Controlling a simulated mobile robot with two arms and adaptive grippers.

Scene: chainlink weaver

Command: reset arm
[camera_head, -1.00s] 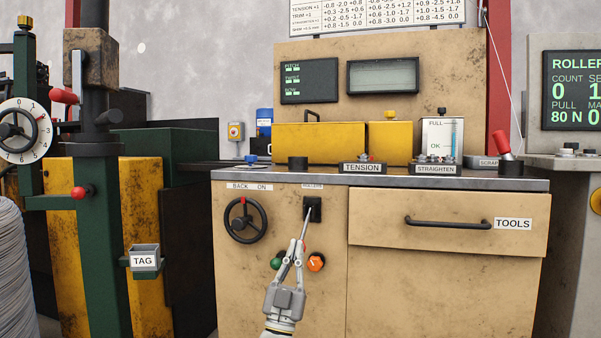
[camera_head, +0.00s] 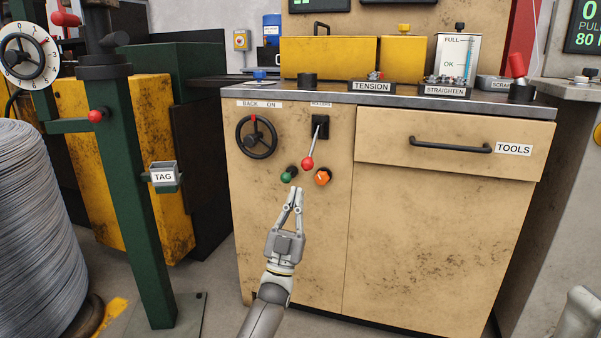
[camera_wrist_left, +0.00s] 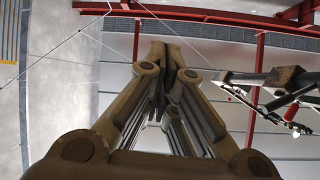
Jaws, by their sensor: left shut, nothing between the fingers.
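My left gripper (camera_head: 296,190) is shut and empty, fingers pointing up, in front of the tan cabinet (camera_head: 290,240). Its tips sit just below the red knob (camera_head: 307,164) of a lever, apart from it in the picture. The lever hangs down from a black slot (camera_head: 320,127) on the cabinet front. In the left wrist view the closed fingers (camera_wrist_left: 172,55) point towards the ceiling beams, with nothing between them.
A green button (camera_head: 288,175) and an orange knob (camera_head: 323,176) flank the fingertips. A black handwheel (camera_head: 256,137) is at upper left, a TOOLS drawer (camera_head: 390,146) at right. A green post with a TAG holder (camera_head: 163,175) and a wire coil (camera_head: 40,235) stand left. Floor shows between.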

